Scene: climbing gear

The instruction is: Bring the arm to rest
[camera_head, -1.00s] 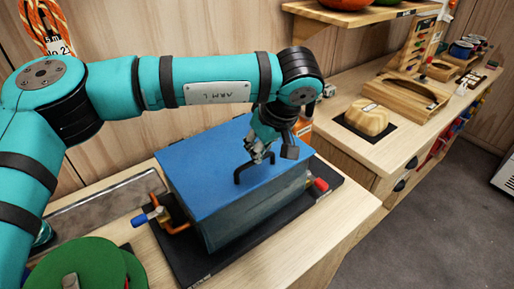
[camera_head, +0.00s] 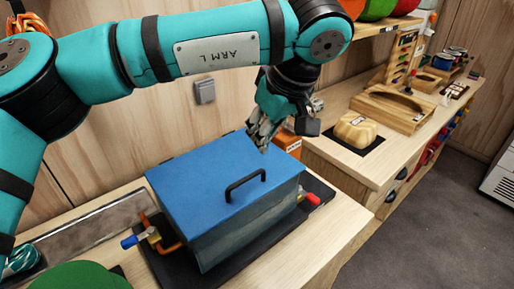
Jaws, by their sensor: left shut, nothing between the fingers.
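My left arm reaches in from the left across the upper part of the head view. My left gripper (camera_head: 264,137) is shut and empty. It hangs above the far right part of the blue lid (camera_head: 190,170), apart from the lid's black handle (camera_head: 245,185). The lid lies flat and closed on a grey-green box (camera_head: 240,228), which stands on a black mat (camera_head: 200,277). My right gripper is out of view.
Valves with a blue knob (camera_head: 130,242) and a red knob (camera_head: 311,198) stick out beside the box. An orange carton (camera_head: 288,143) stands behind it. A tan climbing hold (camera_head: 356,128) sits on the right counter. A wall shelf (camera_head: 385,27) hangs above.

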